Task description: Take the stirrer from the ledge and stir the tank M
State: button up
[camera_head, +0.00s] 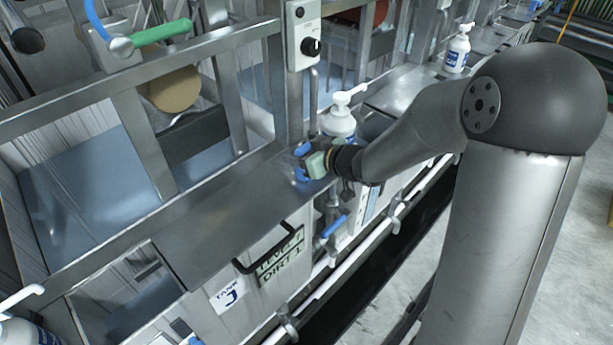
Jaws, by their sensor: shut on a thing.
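My gripper (307,162) is low over the steel ledge (225,210), near the middle of the view. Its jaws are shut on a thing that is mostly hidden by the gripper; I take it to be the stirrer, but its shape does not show. Blue and pale green parts show at the jaws, and I cannot tell which belong to the gripper. Open tanks with grey-blue insides lie behind the ledge, one at the left (85,190). No label for tank M can be read.
A white pump bottle (340,120) stands close behind my gripper; another (457,50) is farther back. A control box with a black knob (305,38) is on an upright post. A green-handled valve (160,33) is at upper left. Pipes run along the front.

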jog(key=shift+r, duration=0.1)
notch_tip(320, 180, up, 28)
jog(key=p, duration=0.6)
jog(key=shift+p, duration=0.3)
